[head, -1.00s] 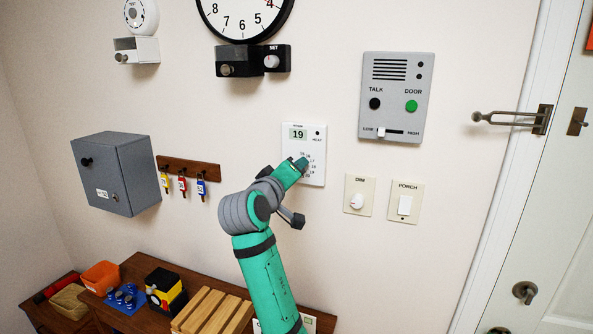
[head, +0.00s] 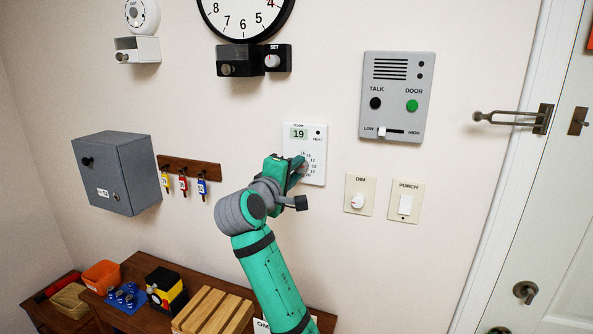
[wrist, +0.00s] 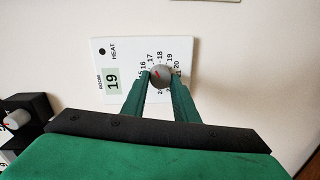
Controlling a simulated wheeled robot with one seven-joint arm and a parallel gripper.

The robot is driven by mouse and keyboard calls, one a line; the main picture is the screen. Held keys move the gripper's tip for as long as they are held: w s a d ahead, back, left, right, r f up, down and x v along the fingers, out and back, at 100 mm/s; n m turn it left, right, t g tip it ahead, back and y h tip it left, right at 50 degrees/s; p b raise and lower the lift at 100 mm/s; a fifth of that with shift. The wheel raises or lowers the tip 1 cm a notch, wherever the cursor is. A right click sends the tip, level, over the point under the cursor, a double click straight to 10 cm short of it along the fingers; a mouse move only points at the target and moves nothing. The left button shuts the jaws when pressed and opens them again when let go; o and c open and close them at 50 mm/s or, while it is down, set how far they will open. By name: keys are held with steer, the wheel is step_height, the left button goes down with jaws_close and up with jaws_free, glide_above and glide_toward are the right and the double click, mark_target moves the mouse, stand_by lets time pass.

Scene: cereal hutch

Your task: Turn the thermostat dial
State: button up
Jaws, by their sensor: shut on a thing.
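The thermostat (head: 315,134) is a white wall panel with a display reading 19, a HEAT dot and a ring of numbers. It also shows in the wrist view (wrist: 128,45), turned on its side. Its round grey dial (wrist: 160,74) has a red pointer mark. My gripper (wrist: 160,80) is shut on the dial, with one green finger on each side of it. In the head view my gripper (head: 297,167) covers the lower left part of the thermostat and hides most of the dial.
A grey intercom (head: 395,97) is on the wall at right, above the DIM knob (head: 358,202) and PORCH switch (head: 405,205). A key rack (head: 188,165) and grey box (head: 115,174) are at left. A clock (head: 243,15) hangs above. A wooden shelf (head: 140,318) is below.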

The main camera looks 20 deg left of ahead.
stand_by(0.3)
steer(key=o, duration=1.1)
steer(key=shift+c, duration=0.2)
steer(key=shift+s, duration=0.1)
